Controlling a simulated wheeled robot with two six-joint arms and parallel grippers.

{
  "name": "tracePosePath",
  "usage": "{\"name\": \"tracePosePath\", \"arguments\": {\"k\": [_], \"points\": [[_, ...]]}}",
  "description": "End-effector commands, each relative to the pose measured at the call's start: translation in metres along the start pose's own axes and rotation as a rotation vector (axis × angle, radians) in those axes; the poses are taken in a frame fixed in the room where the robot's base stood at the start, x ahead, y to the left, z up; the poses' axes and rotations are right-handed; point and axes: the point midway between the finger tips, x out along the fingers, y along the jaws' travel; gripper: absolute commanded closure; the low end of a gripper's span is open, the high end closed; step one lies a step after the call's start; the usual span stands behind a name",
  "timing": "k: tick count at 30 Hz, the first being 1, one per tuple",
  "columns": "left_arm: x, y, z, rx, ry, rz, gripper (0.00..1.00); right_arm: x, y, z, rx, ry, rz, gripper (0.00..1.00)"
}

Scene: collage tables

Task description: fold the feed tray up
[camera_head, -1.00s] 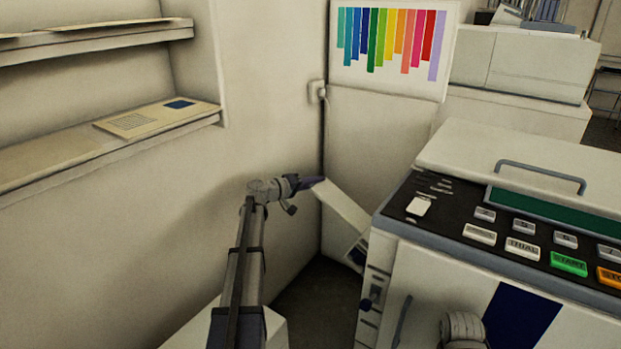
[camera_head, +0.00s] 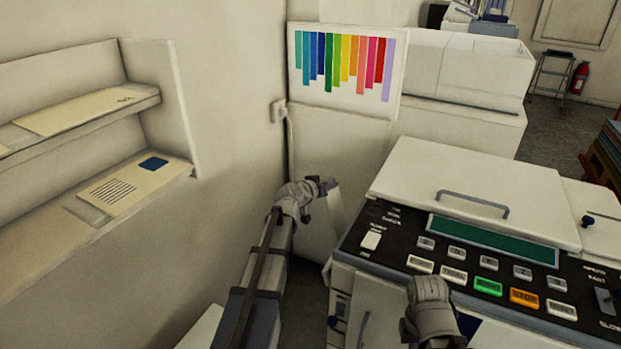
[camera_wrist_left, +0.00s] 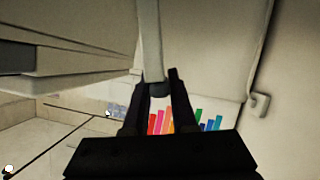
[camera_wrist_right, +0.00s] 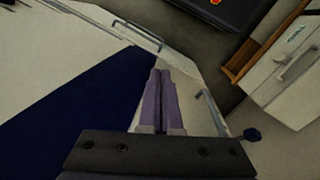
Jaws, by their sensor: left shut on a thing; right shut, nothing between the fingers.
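The feed tray (camera_head: 337,212) is a pale panel at the left side of the grey-white copying machine (camera_head: 465,180). In the head view it stands steeply, its lower end partly hidden by the machine. My left gripper (camera_head: 328,186) is at the tray's upper edge. In the left wrist view the left gripper (camera_wrist_left: 154,84) is shut on the tray's narrow pale edge (camera_wrist_left: 150,40). My right gripper (camera_wrist_right: 160,72) is shut and empty in the right wrist view, over the machine's white and dark blue front. In the head view its fingers are hidden behind my wrist.
The wall and shelves (camera_head: 110,190) are close on the left. A colour chart (camera_head: 343,65) hangs behind the tray. The machine's button panel (camera_head: 480,270) lies right of the tray. A white cabinet (camera_head: 455,75) stands behind. Floor is open at the far right.

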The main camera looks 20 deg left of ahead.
Motion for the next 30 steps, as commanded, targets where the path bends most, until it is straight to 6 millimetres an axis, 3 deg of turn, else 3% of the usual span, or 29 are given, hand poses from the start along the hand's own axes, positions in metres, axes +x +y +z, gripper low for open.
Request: {"name": "tracePosePath", "arguments": {"k": [3,12,30], "points": [[-0.002,0.027,0.002,0.074,-0.006,-0.024,1.00,-0.009,0.001,0.001,0.000,0.000,0.000,1.00],[0.001,0.062,0.008,0.117,-0.005,-0.044,1.00,-0.012,0.001,0.001,0.000,0.000,0.000,1.00],[0.003,0.075,0.011,0.113,-0.006,-0.041,1.00,-0.013,0.001,0.001,0.000,0.000,0.000,1.00]]}}
